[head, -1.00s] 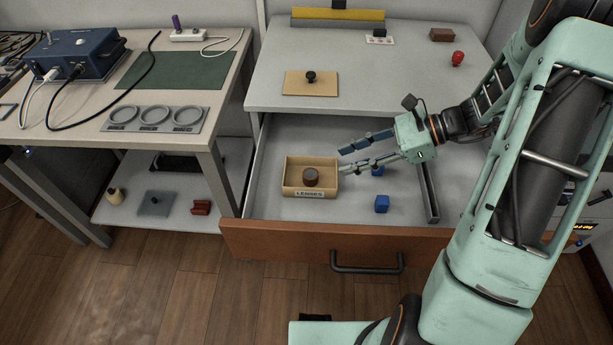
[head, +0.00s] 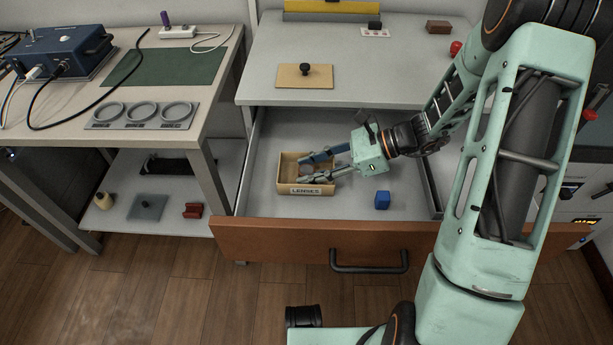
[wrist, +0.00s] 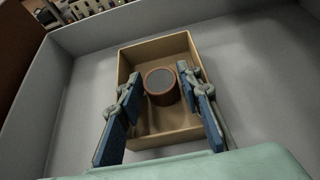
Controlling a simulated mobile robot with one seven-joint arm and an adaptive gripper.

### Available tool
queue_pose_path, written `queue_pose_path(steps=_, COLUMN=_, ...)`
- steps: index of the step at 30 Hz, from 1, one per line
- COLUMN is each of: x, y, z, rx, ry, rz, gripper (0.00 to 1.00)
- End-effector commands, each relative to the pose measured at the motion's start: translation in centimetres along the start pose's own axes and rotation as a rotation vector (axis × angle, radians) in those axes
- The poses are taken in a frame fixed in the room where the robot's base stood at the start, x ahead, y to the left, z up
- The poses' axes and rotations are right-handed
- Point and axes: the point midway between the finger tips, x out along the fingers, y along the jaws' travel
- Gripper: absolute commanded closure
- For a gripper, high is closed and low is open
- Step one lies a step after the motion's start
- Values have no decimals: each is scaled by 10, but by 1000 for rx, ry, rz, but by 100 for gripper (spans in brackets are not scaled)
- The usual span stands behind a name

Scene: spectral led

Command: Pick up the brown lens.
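The brown lens (wrist: 160,82) is a short round cylinder with a grey top. It stands in the small tan box labelled LENSES (head: 305,191), inside the open drawer. The box also shows in the wrist view (wrist: 165,133). My gripper (head: 302,165) reaches into the box from the right. In the wrist view, my gripper's two blue-padded fingers (wrist: 160,84) are apart, one on each side of the lens, with a narrow gap visible on the right. In the head view my fingers hide the lens.
A blue cube (head: 382,200) lies in the drawer right of the box. The drawer's brown front (head: 300,243) and side walls bound the space. The cabinet top above holds a tan board with a black knob (head: 304,75).

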Motion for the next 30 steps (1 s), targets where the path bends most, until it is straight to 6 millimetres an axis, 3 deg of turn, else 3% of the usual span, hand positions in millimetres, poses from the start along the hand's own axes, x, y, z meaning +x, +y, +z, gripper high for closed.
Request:
queue_pose_path(steps=3, x=11, y=0, z=-1, rx=0, ry=0, rz=1, gripper=67)
queue_pose_path(steps=8, x=10, y=0, z=0, rx=0, ry=0, rz=0, gripper=67)
queue_pose_path(steps=15, x=10, y=0, z=0, rx=0, ry=0, rz=0, gripper=89)
queue_pose_path(steps=25, x=9, y=0, z=2, rx=0, ry=0, rz=-1, gripper=90)
queue_pose_path(steps=30, x=3, y=0, z=12, rx=-2, ry=0, rz=-1, gripper=90)
